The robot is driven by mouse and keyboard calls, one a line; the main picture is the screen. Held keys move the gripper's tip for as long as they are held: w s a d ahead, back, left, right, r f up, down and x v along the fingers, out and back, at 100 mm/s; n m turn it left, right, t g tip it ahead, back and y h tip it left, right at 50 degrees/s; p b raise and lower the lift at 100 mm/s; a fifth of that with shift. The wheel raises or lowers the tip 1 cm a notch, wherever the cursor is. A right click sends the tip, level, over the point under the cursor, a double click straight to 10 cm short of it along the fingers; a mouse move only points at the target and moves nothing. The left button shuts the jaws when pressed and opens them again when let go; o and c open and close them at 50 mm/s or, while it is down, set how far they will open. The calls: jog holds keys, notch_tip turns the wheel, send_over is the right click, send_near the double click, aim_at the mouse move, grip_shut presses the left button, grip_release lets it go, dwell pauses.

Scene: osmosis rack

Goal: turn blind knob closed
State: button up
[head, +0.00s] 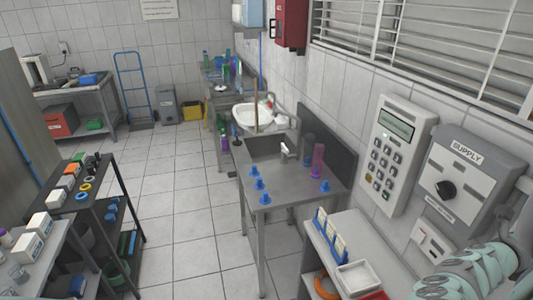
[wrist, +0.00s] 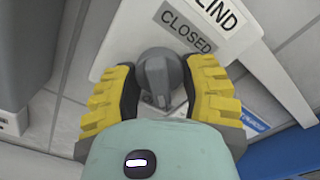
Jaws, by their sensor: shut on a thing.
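The blind knob (wrist: 157,77) is a dark grey round knob with a raised grip bar, in the middle of the wrist view. It sits on a white panel (wrist: 133,32) below a partly cut-off label ending in "LIND" (wrist: 226,10) and a grey "CLOSED" label (wrist: 187,32). My gripper (wrist: 162,72) has its yellow-padded fingers on both sides of the knob and is shut on it. The lower part of the knob's surroundings is hidden by my gripper body. In the head view, only part of my arm shows at the lower right; the blind knob cannot be made out there.
In the head view, a grey SUPPLY box (head: 474,165) with a black knob (head: 445,190) and a keypad panel (head: 397,155) are on the right wall. A steel sink table (head: 283,197) stands in the middle. A dark shelf cart (head: 60,205) stands left; tiled floor between is clear.

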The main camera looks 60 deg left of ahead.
jog(key=c, duration=0.4)
jog(key=shift+c, duration=0.2)
